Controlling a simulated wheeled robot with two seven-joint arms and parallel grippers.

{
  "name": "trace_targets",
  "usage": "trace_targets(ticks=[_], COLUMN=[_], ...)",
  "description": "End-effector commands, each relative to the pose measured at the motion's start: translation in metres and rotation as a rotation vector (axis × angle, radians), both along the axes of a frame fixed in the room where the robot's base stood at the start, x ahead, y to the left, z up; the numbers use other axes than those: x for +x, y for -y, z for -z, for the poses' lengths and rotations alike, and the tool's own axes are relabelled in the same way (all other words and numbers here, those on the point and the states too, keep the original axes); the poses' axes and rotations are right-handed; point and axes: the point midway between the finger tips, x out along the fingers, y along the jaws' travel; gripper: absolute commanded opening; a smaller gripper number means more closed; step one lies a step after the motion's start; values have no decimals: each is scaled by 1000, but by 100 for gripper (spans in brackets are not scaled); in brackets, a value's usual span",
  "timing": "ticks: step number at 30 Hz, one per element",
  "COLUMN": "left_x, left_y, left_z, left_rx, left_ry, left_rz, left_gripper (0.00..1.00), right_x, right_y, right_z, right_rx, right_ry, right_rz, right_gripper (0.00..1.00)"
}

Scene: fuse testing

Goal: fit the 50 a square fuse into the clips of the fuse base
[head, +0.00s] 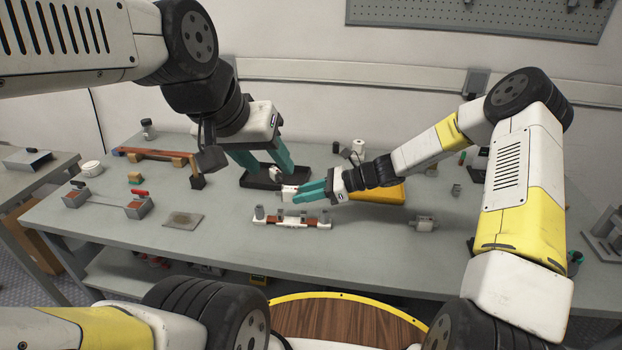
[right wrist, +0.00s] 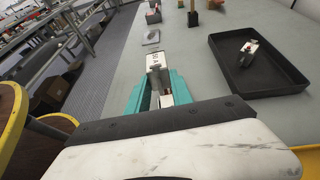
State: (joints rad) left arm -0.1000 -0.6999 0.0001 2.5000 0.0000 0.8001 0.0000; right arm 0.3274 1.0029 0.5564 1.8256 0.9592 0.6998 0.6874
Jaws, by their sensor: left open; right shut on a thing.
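The white square fuse (head: 288,192) is between the teal fingers of my right gripper (head: 312,190), which is shut on it. In the right wrist view the fuse (right wrist: 156,63) sticks out past the fingertips with dark lettering on its face. The fuse base (head: 291,220), white and reddish-brown with grey clips, lies on the bench in front of the held fuse in the head view. The fuse appears above and apart from it. The base does not show in the right wrist view. My left gripper (head: 264,162) is open and empty over the black tray.
The black tray (right wrist: 262,91) holds another small white fuse (right wrist: 248,48). A yellow tray (head: 378,194) lies behind my right wrist. A small grey-white part (head: 424,223) lies to the right, and a flat grey plate (head: 183,220) to the left. The front of the bench is mostly clear.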

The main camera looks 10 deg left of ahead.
Motion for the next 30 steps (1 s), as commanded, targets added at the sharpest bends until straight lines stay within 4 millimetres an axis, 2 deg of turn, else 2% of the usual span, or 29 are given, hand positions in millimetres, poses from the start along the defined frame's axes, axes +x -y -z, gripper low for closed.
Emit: trace_targets(ticks=[12,18,30], left_x=[0,0,0], left_y=[0,0,0], left_z=[0,0,0], left_rx=[0,0,0], left_ry=[0,0,0], left_rz=[0,0,0], left_gripper=[47,47,47], right_x=[0,0,0], right_y=[0,0,0], right_z=[37,44,44], right_rx=[0,1,0], right_ry=[-1,0,0], right_rz=[0,0,0], right_gripper=[0,0,0])
